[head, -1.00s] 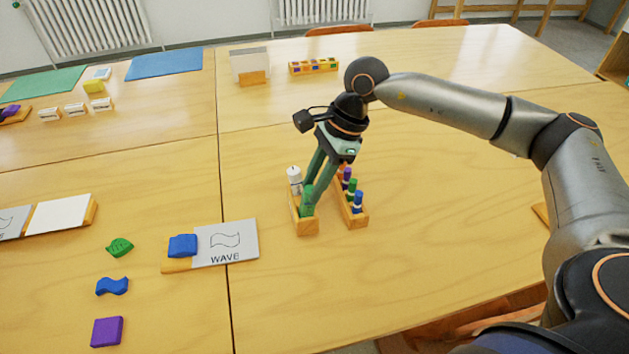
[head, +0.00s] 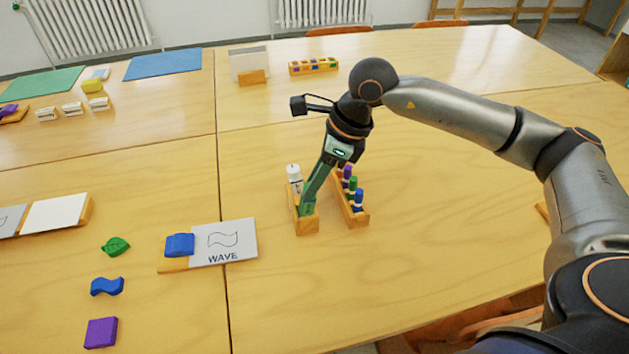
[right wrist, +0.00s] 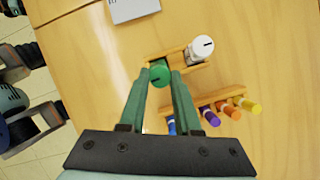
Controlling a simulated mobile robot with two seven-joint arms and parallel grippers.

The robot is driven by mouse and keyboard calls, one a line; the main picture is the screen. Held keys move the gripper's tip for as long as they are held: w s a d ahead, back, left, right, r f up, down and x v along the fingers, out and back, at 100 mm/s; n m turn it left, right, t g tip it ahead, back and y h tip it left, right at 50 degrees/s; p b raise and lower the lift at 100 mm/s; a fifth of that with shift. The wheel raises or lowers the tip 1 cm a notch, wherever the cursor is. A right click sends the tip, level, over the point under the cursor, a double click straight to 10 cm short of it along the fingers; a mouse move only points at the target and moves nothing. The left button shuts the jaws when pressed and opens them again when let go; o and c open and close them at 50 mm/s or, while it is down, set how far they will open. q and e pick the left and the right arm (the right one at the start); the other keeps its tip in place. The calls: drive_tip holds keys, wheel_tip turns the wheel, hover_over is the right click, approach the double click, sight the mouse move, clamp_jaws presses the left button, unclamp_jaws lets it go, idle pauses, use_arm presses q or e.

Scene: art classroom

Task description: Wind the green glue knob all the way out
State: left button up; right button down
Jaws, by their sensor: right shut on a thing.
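The green glue knob (right wrist: 160,75) is a round green cap with a dark mark line, seen from above in the right wrist view. It sits at one end of a small wooden holder (head: 307,229). My right gripper (right wrist: 161,78) points down from above, with one finger on each side of the knob, shut on it. In the head view the fingers of my right gripper (head: 307,209) largely hide the knob. A white glue with a white cap (head: 293,173) stands in the same holder, beside the fingers. My left gripper is not in view.
A second wooden rack (head: 357,219) with several coloured pieces stands close on the right. The WAVE card (head: 232,246) with a blue block (head: 180,245) lies to the left. The table right of the rack is clear.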

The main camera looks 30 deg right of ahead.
drive_tip(key=shift+f+m, duration=0.1)
drive_tip(key=shift+m, duration=0.4)
drive_tip(key=c, duration=0.6)
unclamp_jaws()
drive_tip(key=p+v, duration=0.1)
drive_tip(key=v, duration=1.1)
drive_tip(key=shift+r, duration=0.3)
drive_tip(key=shift+s, duration=0.2)
